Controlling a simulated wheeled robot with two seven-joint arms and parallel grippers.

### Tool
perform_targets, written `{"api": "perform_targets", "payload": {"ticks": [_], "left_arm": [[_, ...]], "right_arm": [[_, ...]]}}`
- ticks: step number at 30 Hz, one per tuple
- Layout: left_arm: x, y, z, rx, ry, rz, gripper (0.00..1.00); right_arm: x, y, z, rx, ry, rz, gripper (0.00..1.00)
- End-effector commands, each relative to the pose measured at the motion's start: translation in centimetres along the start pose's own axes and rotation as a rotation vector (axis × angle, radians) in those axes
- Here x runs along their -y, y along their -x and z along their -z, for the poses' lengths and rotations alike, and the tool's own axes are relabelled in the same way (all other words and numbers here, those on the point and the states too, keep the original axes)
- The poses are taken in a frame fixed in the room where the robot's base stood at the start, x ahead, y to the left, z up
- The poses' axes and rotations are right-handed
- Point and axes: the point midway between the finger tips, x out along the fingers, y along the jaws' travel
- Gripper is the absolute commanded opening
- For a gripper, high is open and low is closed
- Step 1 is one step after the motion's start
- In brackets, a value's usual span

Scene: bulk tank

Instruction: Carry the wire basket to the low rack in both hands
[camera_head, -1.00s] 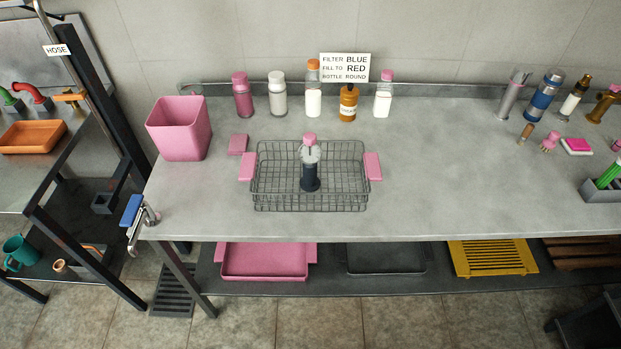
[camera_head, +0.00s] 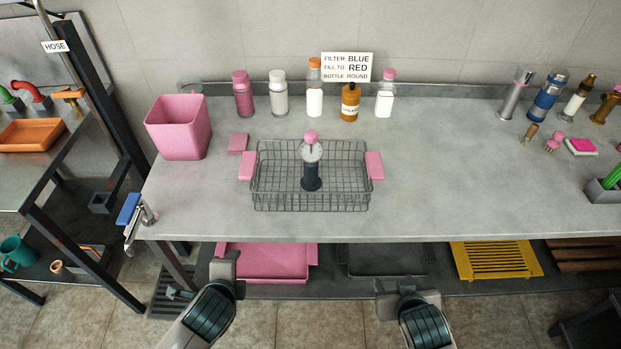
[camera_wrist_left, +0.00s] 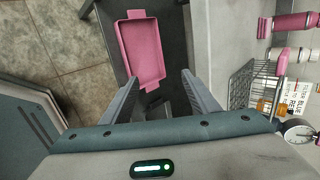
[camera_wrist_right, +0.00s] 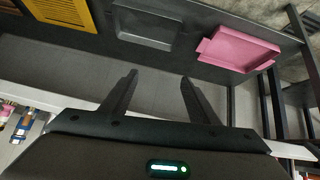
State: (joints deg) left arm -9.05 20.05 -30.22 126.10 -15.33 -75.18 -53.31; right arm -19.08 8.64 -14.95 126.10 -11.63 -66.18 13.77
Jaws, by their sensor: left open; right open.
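The wire basket (camera_head: 275,198) stands on the grey worktop, with a pink handle on its left end (camera_head: 247,166) and another on its right end (camera_head: 375,166). The basket also shows at the right of the left wrist view (camera_wrist_left: 243,88). The low rack (camera_head: 330,287) is the dark shelf under the worktop. My left gripper (camera_head: 226,262) and right gripper (camera_head: 396,292) are in front of the worktop's front edge, apart from the basket. Both are open and empty, fingers spread in the left (camera_wrist_left: 160,90) and right (camera_wrist_right: 157,80) wrist views.
On the low rack are a pink tray (camera_head: 265,265), a dark tray (camera_head: 385,264) and a yellow slatted tray (camera_head: 492,262). A blue-handled clamp or tap (camera_head: 130,210) is at the left corner.

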Motion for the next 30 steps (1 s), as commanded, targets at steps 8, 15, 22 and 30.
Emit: {"api": "perform_targets", "payload": {"ticks": [8, 15, 22, 30], "left_arm": [[7.1, 2.6, 0.6, 0.045, -0.473, 0.179, 0.55], [13.6, 4.8, 1.0, 0.194, -1.044, 0.355, 0.55], [17.0, 6.6, 1.1, 0.343, -1.416, 0.439, 0.55], [17.5, 7.0, 1.2, 0.378, -1.492, 0.451, 0.55]], "right_arm": [[0.1, 2.4, 7.5, -0.178, -0.041, -0.015, 0.55], [0.6, 4.5, 15.2, -0.384, -0.079, -0.013, 0.55], [1.2, 6.6, 19.7, -0.518, -0.103, -0.001, 0.55], [1.3, 7.1, 20.6, -0.545, -0.109, 0.003, 0.55]]}}
